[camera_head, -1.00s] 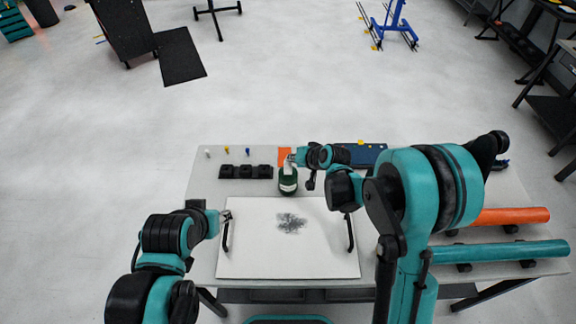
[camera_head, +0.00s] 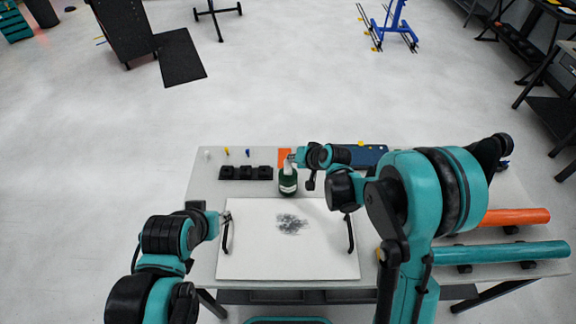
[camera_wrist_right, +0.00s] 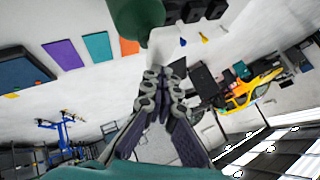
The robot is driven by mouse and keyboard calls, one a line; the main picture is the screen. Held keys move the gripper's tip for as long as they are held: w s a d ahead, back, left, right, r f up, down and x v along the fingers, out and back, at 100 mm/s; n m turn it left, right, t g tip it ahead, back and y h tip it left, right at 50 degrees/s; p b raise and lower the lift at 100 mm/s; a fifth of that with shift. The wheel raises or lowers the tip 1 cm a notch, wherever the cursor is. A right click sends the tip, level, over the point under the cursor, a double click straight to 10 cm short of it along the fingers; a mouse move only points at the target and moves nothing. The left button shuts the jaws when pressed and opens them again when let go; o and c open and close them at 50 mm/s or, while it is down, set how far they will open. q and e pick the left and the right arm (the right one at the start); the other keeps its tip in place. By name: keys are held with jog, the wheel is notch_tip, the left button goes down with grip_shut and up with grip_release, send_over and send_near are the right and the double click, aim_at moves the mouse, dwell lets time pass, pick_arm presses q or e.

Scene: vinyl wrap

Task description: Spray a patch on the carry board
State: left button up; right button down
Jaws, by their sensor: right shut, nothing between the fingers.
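The white carry board (camera_head: 250,255) lies flat on the table, with a black handle at each side. A dark speckled patch (camera_head: 291,224) marks its upper middle. A dark green spray bottle (camera_head: 288,186) with a pale top stands upright at the board's far edge; its green body also shows in the right wrist view (camera_wrist_right: 138,20). My right gripper (camera_head: 292,159) is at the bottle's top; its fingers are shut with nothing between them (camera_wrist_right: 162,75). My left gripper (camera_head: 226,215) is at the board's left handle (camera_head: 227,236); its fingers are too small to read.
A black block holder (camera_head: 245,172) and small coloured items stand at the table's back left. An orange swatch (camera_head: 284,153) and blue tray (camera_head: 368,156) lie at the back. Orange (camera_head: 516,216) and teal (camera_head: 500,252) rolls lie at the right.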

jog(key=shift+r+p, duration=2.05)
jog(key=shift+r, duration=1)
jog(key=shift+f, duration=0.1)
jog(key=s+d+r+n+h+b, duration=0.1)
jog(key=s+d+r+h+b, duration=0.3)
jog(key=s+d, duration=0.7)
jog(key=s+d+f+b, duration=0.1)
jog(key=s+d+b, duration=0.1)
jog(key=s, duration=0.6)
jog(key=s+d+f+h+b, duration=0.1)
jog(key=s+d+f+b, duration=0.1)
jog(key=s, duration=0.6)
jog(key=shift+s+d+n+b, duration=0.4)
jog(key=shift+d+b, duration=0.1)
jog(key=shift+d, duration=0.2)
